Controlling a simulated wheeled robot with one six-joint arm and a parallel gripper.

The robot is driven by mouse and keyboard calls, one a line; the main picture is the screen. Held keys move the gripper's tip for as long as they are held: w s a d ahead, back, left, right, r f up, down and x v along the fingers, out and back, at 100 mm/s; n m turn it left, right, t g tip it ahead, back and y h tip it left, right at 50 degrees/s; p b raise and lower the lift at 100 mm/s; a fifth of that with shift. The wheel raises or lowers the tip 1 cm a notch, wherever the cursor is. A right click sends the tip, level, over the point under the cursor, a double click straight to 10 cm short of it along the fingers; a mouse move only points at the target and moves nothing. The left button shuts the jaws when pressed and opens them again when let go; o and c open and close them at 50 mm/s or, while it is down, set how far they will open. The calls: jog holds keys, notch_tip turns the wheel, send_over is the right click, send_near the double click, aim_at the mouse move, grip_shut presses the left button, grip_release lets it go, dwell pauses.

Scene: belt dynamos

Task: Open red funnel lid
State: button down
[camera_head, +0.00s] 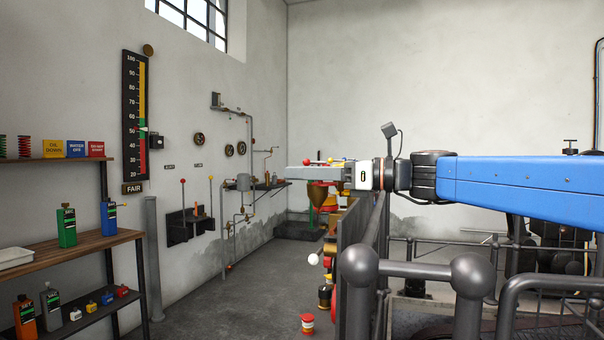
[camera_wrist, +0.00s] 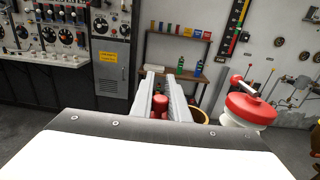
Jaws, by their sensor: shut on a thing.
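In the wrist view, my gripper (camera_wrist: 165,98) is shut on a red knob (camera_wrist: 160,103) that shows between its two grey fingers. Most of what lies under the knob is hidden by my gripper body, so I cannot tell what it is fixed to. A copper-coloured round rim (camera_wrist: 199,114) shows just right of the fingers. A round red lid (camera_wrist: 252,110) with a lever handle sits on a white body further right, apart from my fingers. In the head view, my gripper (camera_head: 298,173) points left over a brown funnel (camera_head: 318,194).
A grey panel and railing (camera_head: 411,270) stand below my arm. Wooden shelves (camera_head: 75,251) with bottles and small boxes line the left wall, along with a gauge (camera_head: 135,115) and pipework. A control console (camera_wrist: 55,40) shows in the wrist view.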

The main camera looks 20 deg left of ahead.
jog(key=shift+s+d+n+g, duration=0.2)
jog(key=shift+n+g, duration=0.25)
jog(key=shift+g, duration=0.3)
jog(key=shift+s+d+n+g, duration=0.15)
jog(key=shift+d+n+g, duration=0.1)
jog(key=shift+n+g, duration=0.35)
jog(key=shift+s+d+n+g, duration=0.2)
jog(key=shift+n+g, duration=0.15)
jog(key=shift+g, duration=0.5)
jog(key=c, duration=1.7)
grip_release()
jog(key=shift+d, duration=0.1)
jog(key=v, duration=1.7)
jog(key=shift+w+d+r, duration=0.1)
jog(key=shift+w+r, duration=0.05)
jog(key=shift+r, duration=0.2)
